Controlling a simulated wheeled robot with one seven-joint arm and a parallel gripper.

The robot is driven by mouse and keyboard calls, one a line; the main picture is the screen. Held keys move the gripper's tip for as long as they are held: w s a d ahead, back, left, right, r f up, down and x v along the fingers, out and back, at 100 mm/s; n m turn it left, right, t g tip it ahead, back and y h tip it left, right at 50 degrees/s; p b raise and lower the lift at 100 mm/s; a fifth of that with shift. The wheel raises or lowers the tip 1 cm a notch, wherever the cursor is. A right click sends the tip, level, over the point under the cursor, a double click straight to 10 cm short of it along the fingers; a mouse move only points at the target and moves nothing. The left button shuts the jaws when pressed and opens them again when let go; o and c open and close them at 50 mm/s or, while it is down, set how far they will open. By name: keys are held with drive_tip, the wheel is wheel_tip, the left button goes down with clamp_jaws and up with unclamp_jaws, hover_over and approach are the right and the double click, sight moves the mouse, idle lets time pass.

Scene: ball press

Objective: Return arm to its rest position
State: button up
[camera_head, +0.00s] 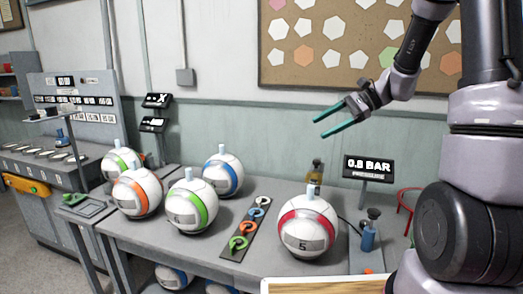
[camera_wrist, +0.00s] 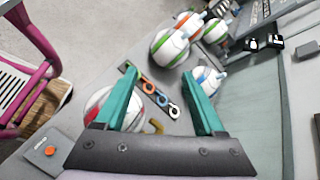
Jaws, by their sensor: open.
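My gripper (camera_head: 332,121) is raised well above the table, in front of the wall under the corkboard. Its two teal fingers are apart with nothing between them. In the wrist view the open fingers (camera_wrist: 160,98) point down toward the table from above. My arm comes in from the upper right in the head view. Below the gripper stands the white and red ball (camera_head: 306,226) marked 5, apart from the fingers. In the wrist view this ball (camera_wrist: 98,100) is partly hidden behind the left finger.
On the grey table (camera_head: 150,232) stand an orange-striped ball (camera_head: 138,193), green-striped balls and a blue-striped ball (camera_head: 223,174). A strip with coloured rings (camera_head: 245,230) lies centrally. A display (camera_head: 368,168) reads 0.8 BAR beside a small pump (camera_head: 368,238). The air around the gripper is clear.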

drive_tip(key=s+d+r+n+t+h, duration=0.2)
drive_tip(key=s+r+n+t+h, duration=0.1)
drive_tip(key=s, duration=0.7)
drive_tip(key=s+d+r+n+t+h, duration=0.3)
drive_tip(key=s+r+n+h, duration=0.2)
drive_tip(key=s+r, duration=0.3)
drive_tip(key=shift+s+d+h, duration=0.35)
drive_tip(key=shift+s+h, duration=0.45)
drive_tip(key=shift+s, duration=0.15)
